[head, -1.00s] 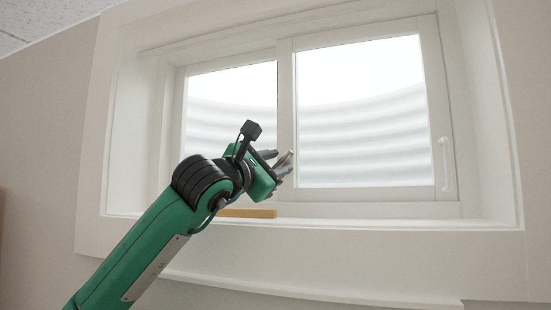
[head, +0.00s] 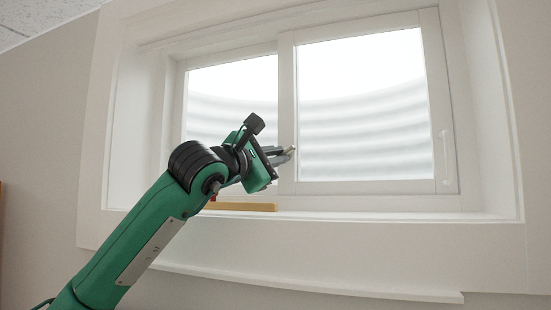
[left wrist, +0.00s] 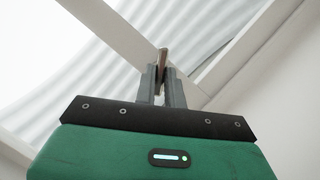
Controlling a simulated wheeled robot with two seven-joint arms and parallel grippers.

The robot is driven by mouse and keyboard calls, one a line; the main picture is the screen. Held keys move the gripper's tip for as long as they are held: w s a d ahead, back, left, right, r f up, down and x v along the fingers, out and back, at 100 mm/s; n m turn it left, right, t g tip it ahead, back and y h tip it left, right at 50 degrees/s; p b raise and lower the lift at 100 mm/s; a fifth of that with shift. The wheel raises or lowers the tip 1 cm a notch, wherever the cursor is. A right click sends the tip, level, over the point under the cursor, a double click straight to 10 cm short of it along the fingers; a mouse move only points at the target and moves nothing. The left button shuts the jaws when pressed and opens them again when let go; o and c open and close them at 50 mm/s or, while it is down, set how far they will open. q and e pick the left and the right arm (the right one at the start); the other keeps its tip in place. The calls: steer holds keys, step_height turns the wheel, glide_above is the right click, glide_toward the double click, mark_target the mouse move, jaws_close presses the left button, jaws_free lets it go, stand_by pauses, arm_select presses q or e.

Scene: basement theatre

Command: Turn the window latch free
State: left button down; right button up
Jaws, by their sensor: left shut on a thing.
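The window latch (head: 291,150) is a small metal lever at the upright middle bar of the white window. Only its tip shows in the head view, just past my fingertips. In the left wrist view the latch (left wrist: 163,56) is a narrow brownish piece rising from between the fingers. My left gripper (head: 282,155) is shut on the latch, its fingers pointing right and slightly up. Both fingers also show in the left wrist view (left wrist: 160,82). The part of the latch between the fingers is hidden. My right gripper is out of view.
The window (head: 360,187) sits in a deep white recess. A wooden bar (head: 240,206) lies on the sill below my gripper. A white pull handle (head: 446,158) is on the right sash edge. The sill to the right is clear.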

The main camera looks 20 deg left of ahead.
arm_select(q)
steer(key=m, duration=0.1)
steer(key=m+g, duration=0.1)
steer(key=m, duration=0.1)
steer(key=shift+a+r+m+p, duration=0.1)
steer(key=shift+r+m+p, duration=0.15)
steer(key=shift+m+p, duration=0.1)
steer(key=shift+m+g+p, duration=0.5)
steer(key=shift+m+g, duration=0.3)
steer(key=shift+m, duration=0.65)
steer(key=c, duration=1.5)
jaws_free()
